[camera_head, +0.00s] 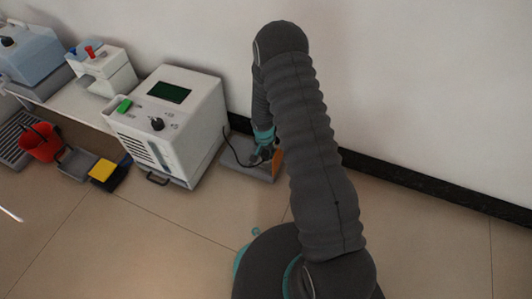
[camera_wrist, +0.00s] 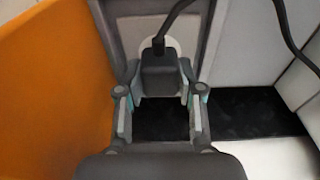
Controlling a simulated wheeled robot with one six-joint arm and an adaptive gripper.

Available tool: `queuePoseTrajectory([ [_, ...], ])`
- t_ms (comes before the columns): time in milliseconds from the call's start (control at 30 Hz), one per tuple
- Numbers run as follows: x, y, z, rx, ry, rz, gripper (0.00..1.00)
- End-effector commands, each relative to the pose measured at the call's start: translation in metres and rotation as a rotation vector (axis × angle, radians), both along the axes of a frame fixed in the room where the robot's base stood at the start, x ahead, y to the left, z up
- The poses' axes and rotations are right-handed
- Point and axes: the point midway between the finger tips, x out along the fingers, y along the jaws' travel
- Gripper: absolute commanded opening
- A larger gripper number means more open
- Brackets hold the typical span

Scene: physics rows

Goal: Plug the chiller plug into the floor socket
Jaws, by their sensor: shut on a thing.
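The chiller (camera_head: 168,125) is a white box with a green display on the floor by the wall. Its black cable (camera_head: 231,147) runs from its right side to my gripper (camera_head: 264,152), low near the wall. In the wrist view my gripper (camera_wrist: 159,88) is shut on the black plug (camera_wrist: 158,72), with the cable (camera_wrist: 172,20) leaving its top. A pale round socket face (camera_wrist: 171,47) on a grey panel shows behind the plug. The plug overlaps the socket face, and I cannot tell whether it is in it. The plug's front is hidden.
An orange panel (camera_wrist: 55,85) stands close on the left in the wrist view; it also shows in the head view (camera_head: 277,163). A grey base (camera_head: 245,167) lies under my gripper. A red bucket (camera_head: 40,142) and a bench (camera_head: 85,103) stand left. Floor in front is clear.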

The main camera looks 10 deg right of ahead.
Motion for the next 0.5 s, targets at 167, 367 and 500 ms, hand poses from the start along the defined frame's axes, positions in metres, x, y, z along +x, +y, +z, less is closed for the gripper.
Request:
queuePoseTrajectory([
  [167, 0.0001, -0.0001, 0.0001, 0.0, 0.0, 0.0, 0.06],
  [367, 0.0001, 0.0, -0.0022, 0.0, 0.0, -0.001, 0.06],
  [500, 0.0001, 0.0001, -0.0045, 0.0, 0.0, -0.001, 0.06],
])
